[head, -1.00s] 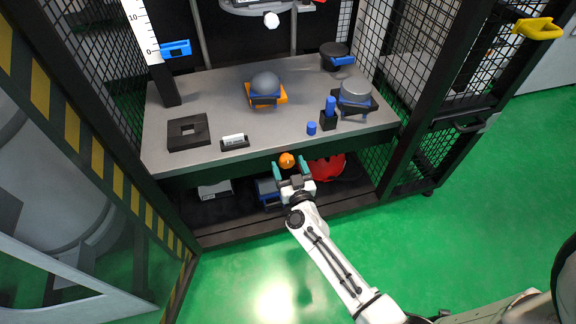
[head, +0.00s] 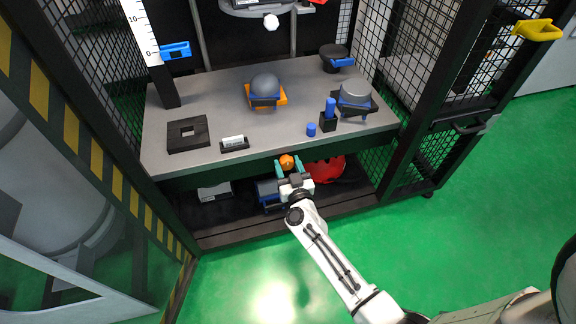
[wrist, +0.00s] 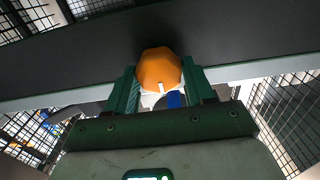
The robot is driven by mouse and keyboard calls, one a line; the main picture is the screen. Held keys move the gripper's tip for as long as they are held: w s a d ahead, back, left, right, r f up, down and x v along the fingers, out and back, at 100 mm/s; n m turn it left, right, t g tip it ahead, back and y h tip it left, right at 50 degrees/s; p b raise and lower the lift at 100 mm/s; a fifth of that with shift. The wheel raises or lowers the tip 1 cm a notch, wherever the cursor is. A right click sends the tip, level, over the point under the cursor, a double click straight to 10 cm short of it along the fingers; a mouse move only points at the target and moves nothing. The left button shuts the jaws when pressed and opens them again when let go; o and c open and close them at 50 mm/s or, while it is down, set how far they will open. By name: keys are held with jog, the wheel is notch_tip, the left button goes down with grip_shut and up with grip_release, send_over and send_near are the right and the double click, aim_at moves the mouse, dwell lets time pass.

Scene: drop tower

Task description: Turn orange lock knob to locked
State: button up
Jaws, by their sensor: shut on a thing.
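The orange lock knob (head: 287,162) is on the front edge of the grey bench, below its top. In the wrist view the knob (wrist: 160,68) is a faceted orange disc with a short white mark at its lower edge, a little right of its middle. My gripper (head: 289,167) reaches it from the front, with one green finger at each side. In the wrist view the two green fingers of my gripper (wrist: 163,88) close on the knob's lower left and right sides. The parts of the knob behind its face are hidden.
On the bench (head: 215,95) are a grey dome on an orange base (head: 265,88), a black square block (head: 187,134) and a grey cylinder on a dark holder (head: 356,95). A red helmet (head: 327,170) lies on the lower shelf. Mesh doors flank the bench; green floor is clear in front.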

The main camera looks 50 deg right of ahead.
jog(key=shift+m, duration=0.3)
jog(key=m+p, duration=0.1)
jog(key=m, duration=0.2)
jog(key=shift+m, duration=0.3)
jog(key=m, duration=0.4)
jog(key=shift+s+d+f+m, duration=0.1)
jog(key=shift+f+m, duration=0.05)
jog(key=shift+m, duration=0.15)
jog(key=m, duration=0.4)
jog(key=shift+f+m, duration=0.1)
jog(key=shift+m, duration=0.2)
jog(key=shift+d+m+b, duration=0.1)
jog(key=shift+m+b, duration=0.5)
jog(key=shift+m, duration=1.6)
jog(key=shift+s+f, duration=0.1)
jog(key=o, duration=1)
jog(key=p+v, duration=0.1)
jog(key=v, duration=0.9)
jog(key=shift+s+a+p, duration=0.3)
jog(key=shift+p, duration=0.1)
